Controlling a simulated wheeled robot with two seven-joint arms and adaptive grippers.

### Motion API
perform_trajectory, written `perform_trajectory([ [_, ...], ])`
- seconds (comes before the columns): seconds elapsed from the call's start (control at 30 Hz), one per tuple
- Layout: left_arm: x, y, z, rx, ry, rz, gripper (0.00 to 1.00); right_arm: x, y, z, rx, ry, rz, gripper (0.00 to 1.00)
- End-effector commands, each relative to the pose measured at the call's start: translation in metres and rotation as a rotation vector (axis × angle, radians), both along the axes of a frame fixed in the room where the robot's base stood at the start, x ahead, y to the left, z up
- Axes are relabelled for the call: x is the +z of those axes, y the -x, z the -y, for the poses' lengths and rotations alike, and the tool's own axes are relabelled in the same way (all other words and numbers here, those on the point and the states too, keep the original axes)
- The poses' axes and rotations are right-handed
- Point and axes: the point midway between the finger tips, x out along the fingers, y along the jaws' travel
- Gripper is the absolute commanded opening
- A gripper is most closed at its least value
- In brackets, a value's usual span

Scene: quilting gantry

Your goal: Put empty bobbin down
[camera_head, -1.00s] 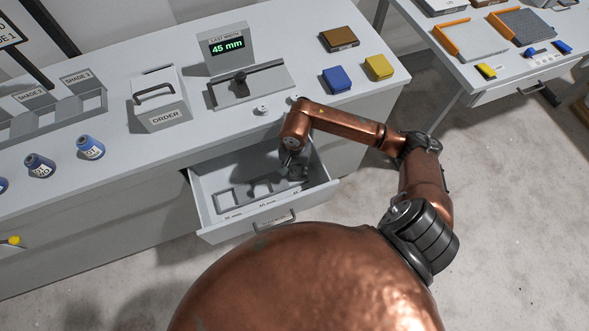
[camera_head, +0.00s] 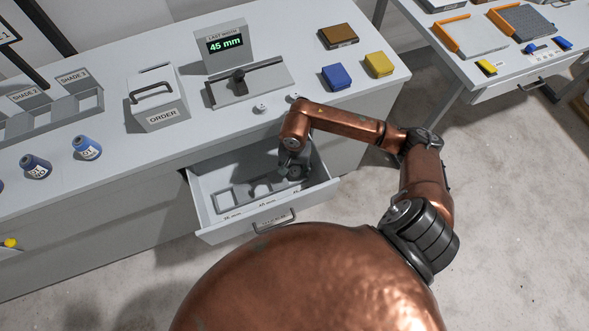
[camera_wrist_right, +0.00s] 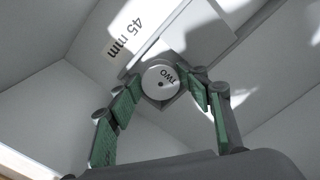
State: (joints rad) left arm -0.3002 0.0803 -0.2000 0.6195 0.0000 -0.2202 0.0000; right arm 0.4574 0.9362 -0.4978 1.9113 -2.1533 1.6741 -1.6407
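A white round bobbin (camera_wrist_right: 160,84) marked "TWO" sits in the drawer, at a grey compartment by the "45 mm" label (camera_wrist_right: 125,38). My right gripper (camera_wrist_right: 164,80) has its green-padded fingers on either side of the bobbin, apart, with a slight gap seeming to show at each side. In the head view the right gripper (camera_head: 291,165) reaches down into the right end of the open drawer (camera_head: 206,205), and the bobbin there is hard to make out. Two small white bobbins (camera_head: 261,108) (camera_head: 295,97) lie on the table's front edge. My left gripper is out of view.
The drawer's walls and front surround the gripper closely. On the table (camera_head: 330,113) are an ORDER box (camera_head: 158,105), a width display (camera_head: 226,45), blue (camera_head: 337,77) and yellow (camera_head: 378,65) blocks, and blue thread spools (camera_head: 87,147). A second table stands at the right.

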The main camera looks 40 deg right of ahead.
Motion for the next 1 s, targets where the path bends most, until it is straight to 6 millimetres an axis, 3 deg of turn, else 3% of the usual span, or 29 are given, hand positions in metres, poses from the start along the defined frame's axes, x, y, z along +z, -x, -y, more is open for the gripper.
perform_trajectory([
  [0.3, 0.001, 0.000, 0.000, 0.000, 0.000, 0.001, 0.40, 0.001, 0.000, 0.000, 0.000, -0.001, -0.001, 0.49],
  [0.47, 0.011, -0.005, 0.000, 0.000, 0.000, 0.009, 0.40, 0.013, 0.000, -0.001, -0.001, -0.002, 0.004, 0.49],
  [1.0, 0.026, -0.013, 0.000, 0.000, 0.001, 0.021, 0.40, 0.117, -0.001, 0.000, 0.001, 0.001, 0.004, 0.49],
])
